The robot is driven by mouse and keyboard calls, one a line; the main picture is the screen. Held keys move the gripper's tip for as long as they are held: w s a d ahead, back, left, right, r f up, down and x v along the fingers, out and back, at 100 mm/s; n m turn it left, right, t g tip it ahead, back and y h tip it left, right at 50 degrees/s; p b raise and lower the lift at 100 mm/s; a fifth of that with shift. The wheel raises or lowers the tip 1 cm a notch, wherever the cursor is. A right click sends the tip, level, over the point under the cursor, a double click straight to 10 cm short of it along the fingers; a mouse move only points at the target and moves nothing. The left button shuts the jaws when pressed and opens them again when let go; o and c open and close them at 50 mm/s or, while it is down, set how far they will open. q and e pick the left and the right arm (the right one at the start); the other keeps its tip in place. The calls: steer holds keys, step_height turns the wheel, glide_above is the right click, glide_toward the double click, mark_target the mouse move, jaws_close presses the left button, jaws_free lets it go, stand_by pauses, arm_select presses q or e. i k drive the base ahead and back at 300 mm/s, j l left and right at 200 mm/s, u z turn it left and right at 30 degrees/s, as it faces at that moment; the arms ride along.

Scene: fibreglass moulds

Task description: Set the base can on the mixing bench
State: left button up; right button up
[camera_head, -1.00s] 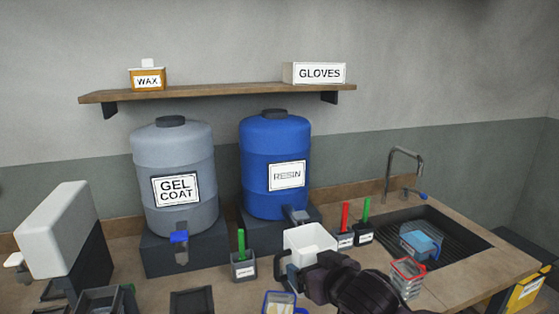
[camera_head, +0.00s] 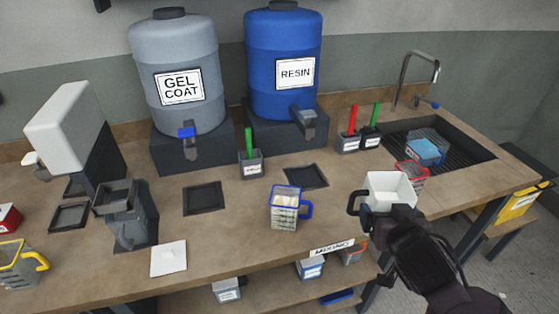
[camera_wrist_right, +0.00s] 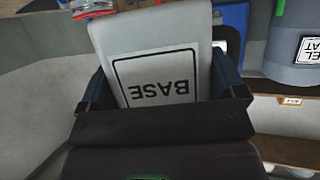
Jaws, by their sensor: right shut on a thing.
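My left gripper is not in view.
A blue-handled jug (camera_head: 286,208) stands left of the can. A red-rimmed container (camera_head: 411,175) is close on its right. A dark tray (camera_head: 306,177) lies behind, below the resin drum (camera_head: 283,65). A white square (camera_head: 168,259) lies at front left. The sink (camera_head: 440,150) is at right.

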mark_target(212, 239)
steer(key=k+j+u, duration=0.2)
steer(key=u, duration=0.15)
steer(key=k+j+u, duration=0.15)
steer(key=j+u, duration=0.2)
steer(key=k+j+u, duration=0.1)
steer(key=j+u, duration=0.25)
steer(key=j, duration=0.15)
